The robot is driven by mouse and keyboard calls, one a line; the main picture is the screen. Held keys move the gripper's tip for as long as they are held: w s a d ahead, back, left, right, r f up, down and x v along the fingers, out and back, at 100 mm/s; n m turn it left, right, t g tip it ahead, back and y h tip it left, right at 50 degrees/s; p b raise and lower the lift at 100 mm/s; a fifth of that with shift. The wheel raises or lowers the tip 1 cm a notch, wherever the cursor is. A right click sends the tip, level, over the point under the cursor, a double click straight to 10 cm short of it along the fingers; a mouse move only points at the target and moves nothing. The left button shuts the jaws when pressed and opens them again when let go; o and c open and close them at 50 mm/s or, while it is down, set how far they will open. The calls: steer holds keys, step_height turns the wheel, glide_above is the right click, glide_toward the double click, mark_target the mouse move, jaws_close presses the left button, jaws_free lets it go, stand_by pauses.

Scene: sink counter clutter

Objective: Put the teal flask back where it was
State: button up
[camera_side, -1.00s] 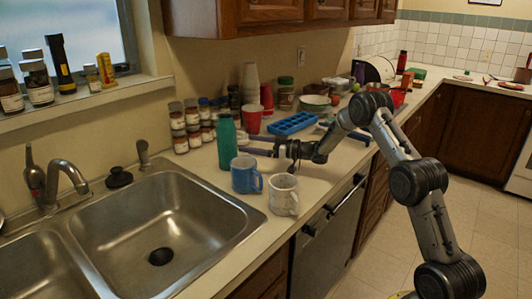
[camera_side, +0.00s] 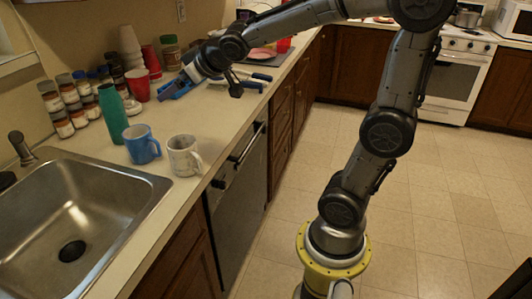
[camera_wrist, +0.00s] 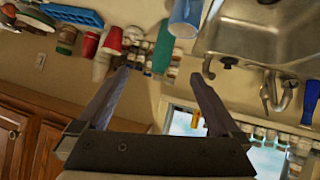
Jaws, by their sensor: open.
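The teal flask (camera_side: 112,113) stands upright on the counter in the side view, behind the blue mug (camera_side: 141,144) and beside the spice jars. In the wrist view the teal flask (camera_wrist: 163,48) shows between and beyond my fingertips, clear of them. My gripper (camera_wrist: 158,77) is open with nothing between its fingers. In the side view my gripper (camera_side: 190,74) is by the blue ice tray (camera_side: 175,89), farther along the counter than the flask; its fingers are hard to make out there.
A white mug (camera_side: 184,156) stands beside the blue mug near the counter's front edge. Spice jars (camera_side: 62,115) stand left of the flask. Red cups (camera_side: 138,85) and stacked pale cups (camera_side: 130,45) stand behind. The sink (camera_side: 80,215) is at the near left.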

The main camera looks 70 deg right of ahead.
steer(key=s+a+f+g+y, duration=0.1)
steer(key=s+a+f, duration=0.1)
steer(key=s, duration=0.6)
steer(key=s+a+f+g+y, duration=0.1)
steer(key=s+a+f+g, duration=0.1)
steer(key=s, duration=0.6)
steer(key=s+a+f+g, duration=0.2)
steer(key=s+a, duration=0.3)
steer(key=s, duration=0.3)
steer(key=shift+s+a+f+n+y, duration=0.2)
steer(key=shift+f+n+y, duration=0.15)
steer(key=shift+f, duration=0.55)
